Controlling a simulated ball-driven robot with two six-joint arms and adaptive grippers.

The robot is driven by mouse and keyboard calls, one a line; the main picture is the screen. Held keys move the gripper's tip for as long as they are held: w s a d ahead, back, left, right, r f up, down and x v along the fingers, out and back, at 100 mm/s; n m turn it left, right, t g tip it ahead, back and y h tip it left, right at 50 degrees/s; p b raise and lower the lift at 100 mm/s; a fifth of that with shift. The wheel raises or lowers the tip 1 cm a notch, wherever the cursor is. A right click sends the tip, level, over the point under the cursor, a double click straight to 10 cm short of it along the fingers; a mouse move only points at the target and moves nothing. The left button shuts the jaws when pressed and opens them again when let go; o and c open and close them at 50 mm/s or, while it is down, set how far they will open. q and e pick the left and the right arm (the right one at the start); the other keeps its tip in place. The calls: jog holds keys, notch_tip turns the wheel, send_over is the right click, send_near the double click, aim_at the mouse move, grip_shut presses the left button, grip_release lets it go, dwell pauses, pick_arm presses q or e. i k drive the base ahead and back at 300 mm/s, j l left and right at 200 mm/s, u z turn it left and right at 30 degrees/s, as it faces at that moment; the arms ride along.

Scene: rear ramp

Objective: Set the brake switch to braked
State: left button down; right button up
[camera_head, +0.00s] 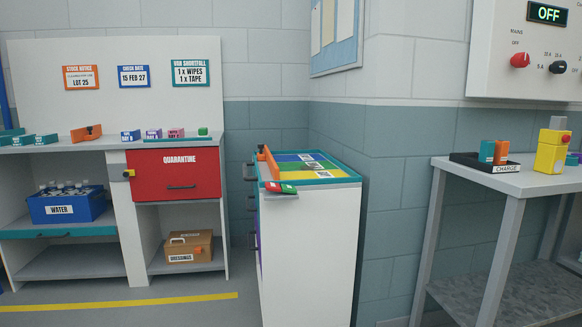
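The narrow white cart (309,245) stands in the middle, against the wall corner. A small red and green part (280,187) sits at the front left edge of its top, on a grey ledge. It may be the brake switch, but its marking is too small to read and I cannot tell its setting. An orange upright part (267,161) stands just behind it. Neither of my grippers is in view.
A shelf unit at left holds a red quarantine drawer (176,174), a blue water crate (67,205) and a dressings box (188,247). A grey table (520,181) stands right, below a panel (481,55) reading OFF. Floor shows before the shelves.

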aim_at(286, 188)
jog(key=i+l, duration=0.35)
jog(key=i, duration=0.15)
jog(key=i+l, duration=0.35)
jog(key=i, duration=0.15)
jog(key=i+l, duration=0.4)
jog(key=i, duration=0.15)
